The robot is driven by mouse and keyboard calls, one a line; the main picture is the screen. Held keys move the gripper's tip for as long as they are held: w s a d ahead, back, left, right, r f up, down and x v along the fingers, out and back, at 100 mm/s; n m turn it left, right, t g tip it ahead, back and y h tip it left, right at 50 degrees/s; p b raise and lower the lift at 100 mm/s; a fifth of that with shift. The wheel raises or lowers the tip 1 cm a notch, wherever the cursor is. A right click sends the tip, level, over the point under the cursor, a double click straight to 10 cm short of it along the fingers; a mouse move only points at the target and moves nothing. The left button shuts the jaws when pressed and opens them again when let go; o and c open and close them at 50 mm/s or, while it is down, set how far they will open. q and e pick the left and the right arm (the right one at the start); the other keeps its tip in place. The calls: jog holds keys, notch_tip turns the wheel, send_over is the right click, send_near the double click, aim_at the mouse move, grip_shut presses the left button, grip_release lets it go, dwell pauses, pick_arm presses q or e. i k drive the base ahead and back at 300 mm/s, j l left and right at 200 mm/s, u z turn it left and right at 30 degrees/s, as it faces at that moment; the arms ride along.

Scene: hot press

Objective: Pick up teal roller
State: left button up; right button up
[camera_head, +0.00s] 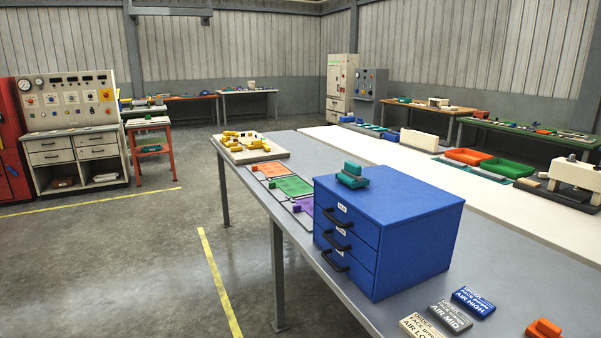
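A small teal object, likely the teal roller (352,176), rests on top of the blue drawer cabinet (415,210), near its back left corner. It has a flat base and a raised upper part. The cabinet stands on the long grey table (350,297), and its several drawers with black handles look shut. Neither of my grippers is in view.
Several label blocks (473,302) and an orange object (543,328) lie at the table's front right. Orange, green and purple mats (290,187) and a board with yellow pieces (278,152) lie behind the cabinet. Open floor (130,270) is at left.

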aim_at(354, 170)
jog(key=i+u, duration=0.25)
jog(key=u, duration=0.15)
jog(key=i+l+u, duration=0.15)
jog(key=u, duration=0.3)
jog(key=i, duration=0.1)
